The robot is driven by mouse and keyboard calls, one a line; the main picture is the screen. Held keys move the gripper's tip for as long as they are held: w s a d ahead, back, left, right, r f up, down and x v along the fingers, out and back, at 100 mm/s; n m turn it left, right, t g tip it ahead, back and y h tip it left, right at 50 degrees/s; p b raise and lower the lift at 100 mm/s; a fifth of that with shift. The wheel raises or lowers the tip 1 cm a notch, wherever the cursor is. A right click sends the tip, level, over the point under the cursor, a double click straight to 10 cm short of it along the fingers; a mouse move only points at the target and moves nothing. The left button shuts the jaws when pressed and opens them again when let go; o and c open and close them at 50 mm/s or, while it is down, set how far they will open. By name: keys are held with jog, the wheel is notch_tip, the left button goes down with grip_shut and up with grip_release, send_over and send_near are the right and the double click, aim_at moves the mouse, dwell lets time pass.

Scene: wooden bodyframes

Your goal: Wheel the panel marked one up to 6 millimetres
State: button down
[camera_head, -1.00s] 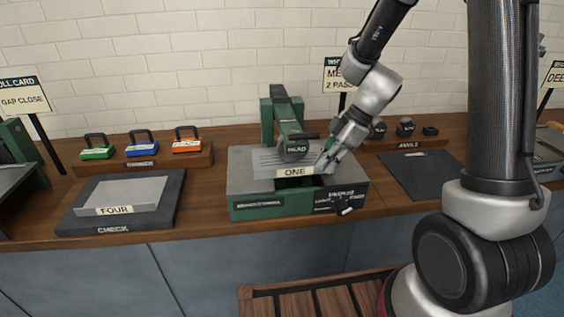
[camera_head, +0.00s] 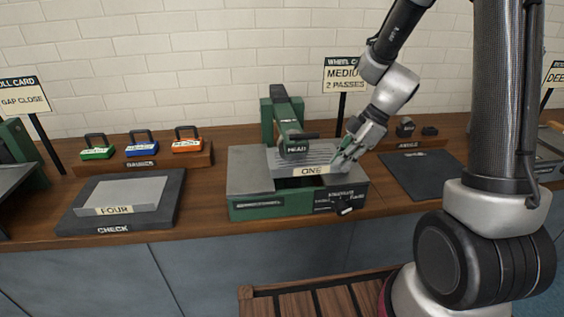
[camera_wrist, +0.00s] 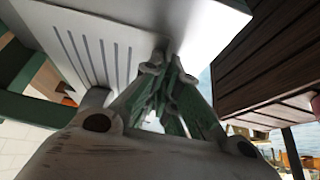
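The grey panel marked ONE (camera_head: 313,169) lies on the grey bed of the green machine (camera_head: 258,207), under the part marked HEAD (camera_head: 297,149). Dark parallel lines run across its top. My gripper (camera_head: 343,163) is at the panel's right edge and appears closed on it. In the wrist view the fingers (camera_wrist: 165,72) converge at the edge of the pale, grooved panel (camera_wrist: 105,35); the exact contact is partly hidden. A dark knob (camera_head: 343,208) sits on the machine's front, with labels too small to read.
A panel marked FOUR (camera_head: 130,195) lies on the dark CHECK plate (camera_head: 82,217) at left. Green, blue and orange gauges (camera_head: 143,145) stand behind it. A dark mat (camera_head: 420,175) lies at right. A card (camera_head: 345,76) reads 2 PASSES. Small dark blocks (camera_head: 406,127) stand behind the mat.

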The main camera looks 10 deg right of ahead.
jog(key=shift+s+d+f, duration=0.1)
jog(key=shift+f, duration=0.05)
jog(key=c, duration=1.6)
grip_release()
jog(key=shift+o, duration=0.6)
jog(key=o, duration=0.6)
jog(key=shift+d, duration=2.45)
jog(key=shift+r, duration=3.6)
